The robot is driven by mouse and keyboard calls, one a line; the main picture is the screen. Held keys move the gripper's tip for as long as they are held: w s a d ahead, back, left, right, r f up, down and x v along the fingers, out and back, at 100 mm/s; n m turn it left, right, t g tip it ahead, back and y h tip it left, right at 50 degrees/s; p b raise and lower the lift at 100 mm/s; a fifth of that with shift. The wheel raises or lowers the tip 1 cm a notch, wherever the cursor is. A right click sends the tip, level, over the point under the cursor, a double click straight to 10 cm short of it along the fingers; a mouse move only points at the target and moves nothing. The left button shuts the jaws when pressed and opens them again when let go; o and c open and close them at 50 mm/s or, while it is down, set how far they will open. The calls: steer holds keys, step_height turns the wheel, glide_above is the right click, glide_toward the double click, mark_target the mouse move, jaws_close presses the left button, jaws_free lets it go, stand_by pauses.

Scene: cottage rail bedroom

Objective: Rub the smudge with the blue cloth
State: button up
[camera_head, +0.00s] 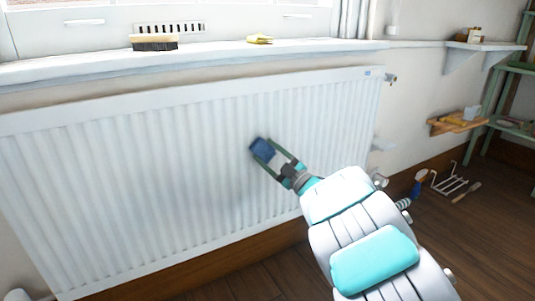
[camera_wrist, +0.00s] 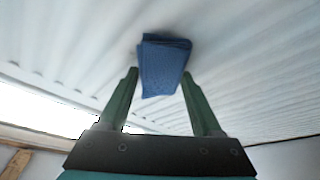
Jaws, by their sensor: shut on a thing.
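The blue cloth (camera_head: 262,148) is a small folded pad at the front of the white ribbed radiator (camera_head: 150,165). My gripper (camera_head: 267,153) is shut on it, with a green finger on either side. In the wrist view the cloth (camera_wrist: 163,65) sits between the fingertips (camera_wrist: 160,74), its far end against or very close to the radiator ribs; I cannot tell if it touches. Faint grey shading shows on the ribs around the cloth in the head view. I cannot make out a clear smudge edge, and the cloth and fingers hide part of that area.
A brush (camera_head: 153,43) and a yellow cloth-like item (camera_head: 259,39) lie on the windowsill (camera_head: 215,52) above. A wire rack (camera_head: 449,184) stands on the floor at right. A valve (camera_head: 390,78) juts from the radiator's upper right.

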steer(key=shift+s+d, duration=0.8)
steer(key=shift+s, duration=0.35)
steer(key=shift+s+d, duration=0.75)
steer(key=shift+s, duration=0.35)
steer(key=shift+s+d, duration=0.1)
steer(key=shift+s+d, duration=0.4)
steer(key=shift+s, duration=0.2)
steer(key=shift+s+d, duration=0.35)
steer(key=shift+s, duration=0.2)
steer(key=w+d+f+m+t+h, duration=0.2)
steer(key=w+d+m+t+h, duration=0.3)
steer(key=d+h, duration=0.3)
steer(key=w+d+f+m+t+h, duration=0.2)
steer(key=w+d+m+h, duration=0.3)
steer(key=w+d+h, duration=0.3)
step_height(320, 180, up, 14)
steer(key=s+p, duration=0.1)
steer(key=p, duration=1.1)
steer(key=shift+d+p, duration=0.3)
steer(key=shift+p, duration=0.1)
